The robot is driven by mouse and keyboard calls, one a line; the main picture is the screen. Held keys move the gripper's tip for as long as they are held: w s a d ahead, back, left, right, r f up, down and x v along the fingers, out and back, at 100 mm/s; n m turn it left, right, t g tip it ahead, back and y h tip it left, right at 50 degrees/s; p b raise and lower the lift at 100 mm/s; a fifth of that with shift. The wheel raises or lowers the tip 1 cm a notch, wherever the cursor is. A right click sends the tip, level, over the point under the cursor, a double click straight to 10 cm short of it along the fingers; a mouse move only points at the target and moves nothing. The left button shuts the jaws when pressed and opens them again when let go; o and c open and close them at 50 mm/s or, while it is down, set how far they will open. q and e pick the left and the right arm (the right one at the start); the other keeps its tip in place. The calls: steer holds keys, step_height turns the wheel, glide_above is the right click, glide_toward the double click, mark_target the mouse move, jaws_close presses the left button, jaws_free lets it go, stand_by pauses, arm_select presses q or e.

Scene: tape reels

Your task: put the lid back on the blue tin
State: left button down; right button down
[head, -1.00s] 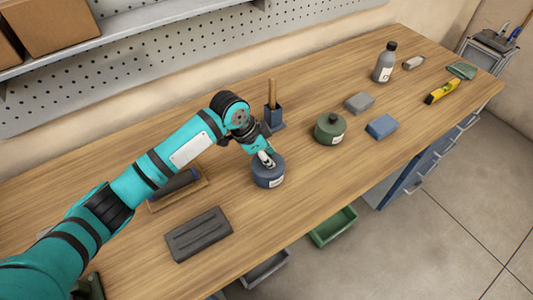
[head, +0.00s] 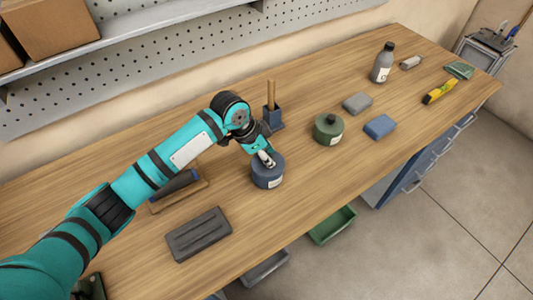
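The blue tin (head: 267,179) stands upright on the wooden bench, with a pale label on its front. My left gripper (head: 267,161) points down at the top of the tin, its fingertips at the middle of the top. The fingers hide much of the top. I cannot tell the lid from the tin's body there, nor whether the fingers are closed on a knob. No separate blue lid shows elsewhere on the bench. My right gripper is not in view.
A dark tray (head: 199,234) lies front left. A holder with a wooden handle (head: 271,95) stands behind. A grey bottle (head: 383,63) stands farther right.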

arm_select(q)
steer(key=shift+f, duration=0.2)
stand_by(1.0)
steer(key=shift+p, duration=0.55)
steer(key=c, duration=1)
jaws_free()
steer(key=shift+o, duration=0.6)
steer(key=o, duration=0.4)
steer(key=shift+r, duration=0.1)
